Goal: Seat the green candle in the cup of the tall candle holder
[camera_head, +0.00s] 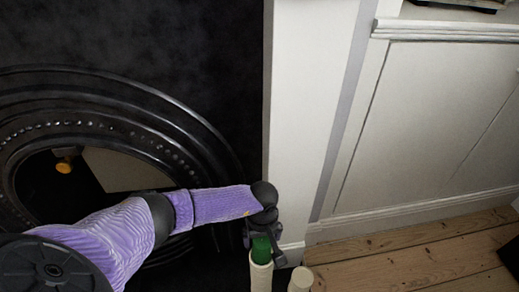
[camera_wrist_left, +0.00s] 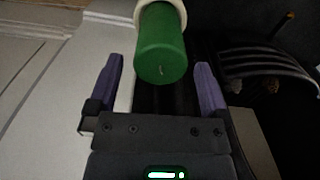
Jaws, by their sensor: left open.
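The green candle (camera_head: 261,250) stands upright in the cream cup of a candle holder (camera_head: 261,276) at the bottom of the head view. The left wrist view shows the candle (camera_wrist_left: 161,45) end-on, its wick towards me, with the cream cup rim (camera_wrist_left: 178,8) around its far end. How deep it sits cannot be told. My left gripper (camera_head: 263,239) is at the candle's top. In the left wrist view its fingers (camera_wrist_left: 159,62) are open, one on each side of the candle, with gaps between. My right gripper is not in view.
A second cream post (camera_head: 300,280) stands just right of the holder, its top lower in the picture. A black fireplace surround (camera_head: 120,100) is behind at left. A white pillar (camera_head: 305,110) and panelling (camera_head: 430,130) rise behind.

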